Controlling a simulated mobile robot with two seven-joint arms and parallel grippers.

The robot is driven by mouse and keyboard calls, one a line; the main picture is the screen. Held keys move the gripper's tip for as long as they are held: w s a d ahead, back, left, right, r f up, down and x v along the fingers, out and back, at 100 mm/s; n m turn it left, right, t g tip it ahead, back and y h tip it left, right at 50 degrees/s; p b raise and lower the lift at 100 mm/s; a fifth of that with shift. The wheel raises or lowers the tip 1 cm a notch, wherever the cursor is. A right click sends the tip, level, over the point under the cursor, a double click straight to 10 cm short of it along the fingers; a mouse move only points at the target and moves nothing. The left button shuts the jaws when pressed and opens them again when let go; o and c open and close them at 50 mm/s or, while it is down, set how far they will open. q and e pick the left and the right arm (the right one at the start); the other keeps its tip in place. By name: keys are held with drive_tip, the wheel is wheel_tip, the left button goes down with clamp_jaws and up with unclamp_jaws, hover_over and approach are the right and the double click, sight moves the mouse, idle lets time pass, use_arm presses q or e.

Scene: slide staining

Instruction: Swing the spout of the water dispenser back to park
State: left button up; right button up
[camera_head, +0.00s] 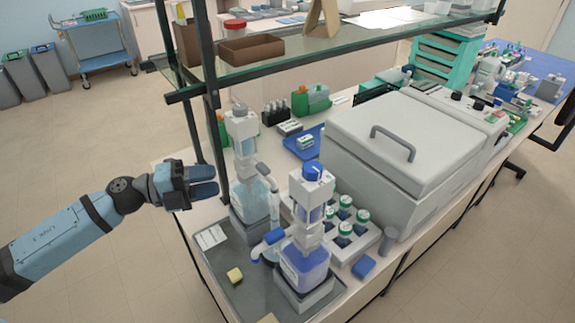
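Two bottle-top dispensers stand on grey blocks. The back one, with pale clear liquid, looks like the water dispenser (247,197). Its pale spout (268,176) reaches out to the right and turns down, toward the space between the dispensers. The front dispenser (305,262) holds blue liquid and has a blue-tipped spout pointing left. My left gripper (216,181) is left of the water dispenser, at about the height of its bottle in the picture, apart from the spout. Its two fingers lie close together, with nothing seen between them. My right gripper is not in view.
A rack of green-capped bottles (368,240) and a large lidded grey machine (400,145) stand right. A shelf post (212,130) and glass shelf (300,42) are behind and above.

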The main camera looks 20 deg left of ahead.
sight(260, 173)
use_arm(q)
drive_tip(key=p+x, duration=0.2)
drive_tip(key=x, duration=0.4)
drive_tip(key=p+x, duration=0.2)
drive_tip(key=x, duration=0.4)
drive_tip(key=shift+r, duration=0.2)
drive_tip(key=shift+w+d+f, duration=0.1)
drive_tip(key=shift+w+d, duration=0.25)
drive_tip(key=shift+d, duration=0.05)
clamp_jaws()
